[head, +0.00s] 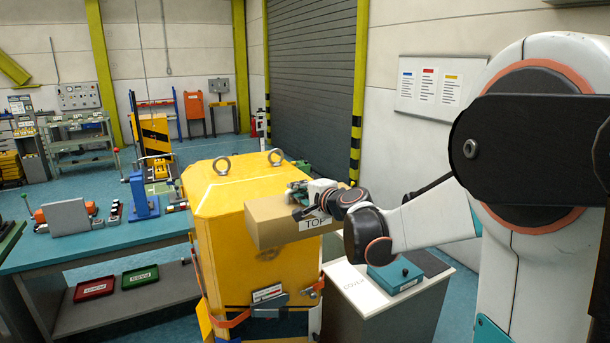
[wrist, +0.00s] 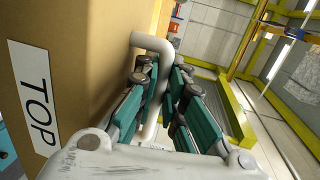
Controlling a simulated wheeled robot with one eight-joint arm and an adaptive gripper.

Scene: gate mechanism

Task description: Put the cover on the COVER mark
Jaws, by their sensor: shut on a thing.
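The cover (head: 282,230) is a tan box-like panel with a white TOP label. It hangs in the air in front of the right side of the yellow housing (head: 215,205); I cannot tell whether they touch. My gripper (head: 304,188) is shut on the cover's pale bar handle (wrist: 154,42), which runs between the teal finger pads in the wrist view. The cover (wrist: 70,60) fills the left of that view, its TOP lettering turned sideways. The COVER mark (head: 357,284) is lettering on the white top of a low stand, below and right of the cover.
A teal box with a black knob (head: 395,274) stands on the stand (head: 385,315) beside the mark, with a dark patch (head: 428,263) behind it. The workbench (head: 75,251) lies to the left, with red and green trays on its lower shelf.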

